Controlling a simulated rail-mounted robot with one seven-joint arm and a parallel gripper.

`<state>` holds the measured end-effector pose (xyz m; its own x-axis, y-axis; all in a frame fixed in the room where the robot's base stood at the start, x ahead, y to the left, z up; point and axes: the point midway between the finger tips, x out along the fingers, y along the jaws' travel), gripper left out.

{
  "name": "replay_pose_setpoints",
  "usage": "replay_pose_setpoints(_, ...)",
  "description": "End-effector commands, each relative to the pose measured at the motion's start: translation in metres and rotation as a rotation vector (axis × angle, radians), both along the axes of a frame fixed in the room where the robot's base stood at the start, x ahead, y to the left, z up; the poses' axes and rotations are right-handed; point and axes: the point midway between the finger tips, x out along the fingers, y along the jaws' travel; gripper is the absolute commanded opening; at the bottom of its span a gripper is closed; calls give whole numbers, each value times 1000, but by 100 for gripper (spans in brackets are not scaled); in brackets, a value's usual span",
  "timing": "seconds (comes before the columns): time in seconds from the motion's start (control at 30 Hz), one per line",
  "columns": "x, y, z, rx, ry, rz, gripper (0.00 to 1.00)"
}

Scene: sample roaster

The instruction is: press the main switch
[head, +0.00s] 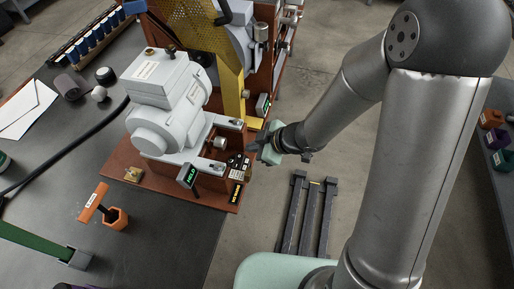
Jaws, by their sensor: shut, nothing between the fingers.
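A small dark control panel (239,164) with tiny knobs or buttons sits at the right end of the machine's red-brown base (150,178). The main switch cannot be singled out at this size. My gripper (254,148), with a pale green body, is at the panel's upper right, just off the base's right edge. It is shut and empty. The fingertips are small and partly hidden by the gripper body, so I cannot tell whether they touch the panel.
The grey roaster housing (160,100) stands left of the panel. A yellow post (231,85) is behind the panel. Orange holder (116,217) lies front left.

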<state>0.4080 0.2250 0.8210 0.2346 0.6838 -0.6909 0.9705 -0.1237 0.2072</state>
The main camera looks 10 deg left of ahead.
Motion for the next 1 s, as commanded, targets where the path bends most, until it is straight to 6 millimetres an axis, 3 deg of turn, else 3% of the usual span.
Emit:
replay_pose_setpoints(0.03,1,9,-13,-1,3,4,0)
replay_pose_setpoints(0.27,13,42,-46,-1,2,3,0)
replay_pose_setpoints(0.5,20,40,-75,-2,2,0,0)
replay_pose_setpoints(1.0,23,39,-81,-1,2,-2,0)
